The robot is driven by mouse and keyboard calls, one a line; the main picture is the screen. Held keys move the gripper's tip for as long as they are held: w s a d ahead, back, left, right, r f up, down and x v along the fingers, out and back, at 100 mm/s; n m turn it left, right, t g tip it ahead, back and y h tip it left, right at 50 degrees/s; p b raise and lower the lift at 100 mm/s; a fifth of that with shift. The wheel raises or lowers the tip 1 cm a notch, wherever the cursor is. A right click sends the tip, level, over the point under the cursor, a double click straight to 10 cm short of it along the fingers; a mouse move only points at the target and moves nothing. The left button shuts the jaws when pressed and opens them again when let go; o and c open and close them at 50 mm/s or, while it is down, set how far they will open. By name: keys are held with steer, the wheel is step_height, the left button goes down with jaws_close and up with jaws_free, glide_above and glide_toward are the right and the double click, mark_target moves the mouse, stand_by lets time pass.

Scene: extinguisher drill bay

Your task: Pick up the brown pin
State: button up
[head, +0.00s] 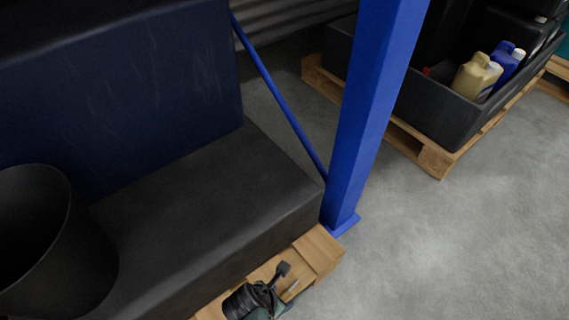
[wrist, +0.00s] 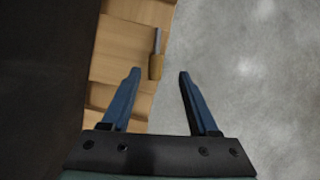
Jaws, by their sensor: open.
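The brown pin (wrist: 155,66) shows in the wrist view, with a brown thick end toward my gripper and a thin grey shaft pointing away. It appears to lie on the wooden pallet (wrist: 118,42), close to the edge beside the floor. My gripper (wrist: 160,74) is open, with its two blue fingers apart and nothing between them but the view of the pin's thick end just beyond the tips. I cannot tell the height gap.
A dark block (head: 215,190) rests on the pallet, with a black bin (head: 45,245) at left. A blue post (head: 365,110) and a thin blue brace (head: 280,100) stand close by. A black tray (head: 430,115) with bottles sits on another pallet at back right. Grey floor (head: 450,240) is clear.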

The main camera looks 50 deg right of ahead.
mark_target(284, 295)
steer(key=shift+w+a+b+x, duration=0.1)
steer(key=shift+w+b+x, duration=0.05)
steer(key=shift+b+x, duration=1.2)
steer(key=shift+w+a+b+x, duration=0.15)
steer(key=shift+w+b+x, duration=0.05)
steer(key=shift+b+x, duration=1.15)
steer(key=shift+d+f, duration=0.1)
jaws_close()
